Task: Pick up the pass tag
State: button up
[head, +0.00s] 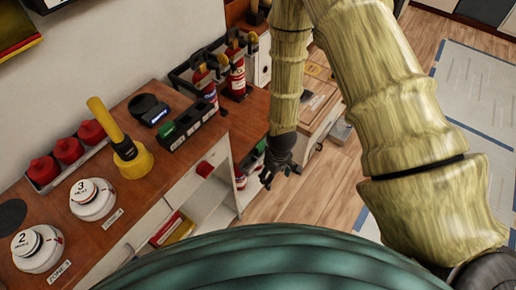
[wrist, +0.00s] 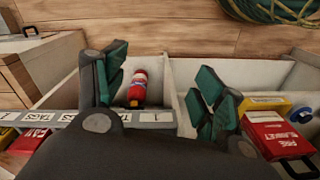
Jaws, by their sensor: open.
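I cannot pick out the pass tag for certain in either view. My gripper (head: 280,172) hangs beside the right end of the wooden counter, in front of the open shelving. In the wrist view my gripper (wrist: 160,92) is open, its green-padded fingers wide apart with nothing between the pads. A small red cylinder (wrist: 138,86) lies in the compartment beyond the fingers.
A red fire blanket pack (wrist: 275,132) and a yellow box (wrist: 268,104) lie at the right. Open floor lies right of my gripper.

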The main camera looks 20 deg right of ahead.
aim_at(261, 145)
jog(key=w+r+n, duration=0.1)
jog(key=w+r, duration=0.2)
jog(key=w, duration=0.1)
jog(key=w+r+n, duration=0.1)
jog(key=w+r, duration=0.3)
jog(key=w, duration=0.1)
jog(key=w+a+r+n, duration=0.1)
jog(key=w+r, duration=0.2)
jog(key=w, duration=0.2)
jog(key=shift+r+p, duration=0.35)
jog(key=shift+p, duration=0.05)
jog(key=shift+s+f+p, duration=0.1)
jog(key=shift+f+p, duration=0.9)
jog(key=shift+f, duration=3.85)
jog(key=c, duration=1)
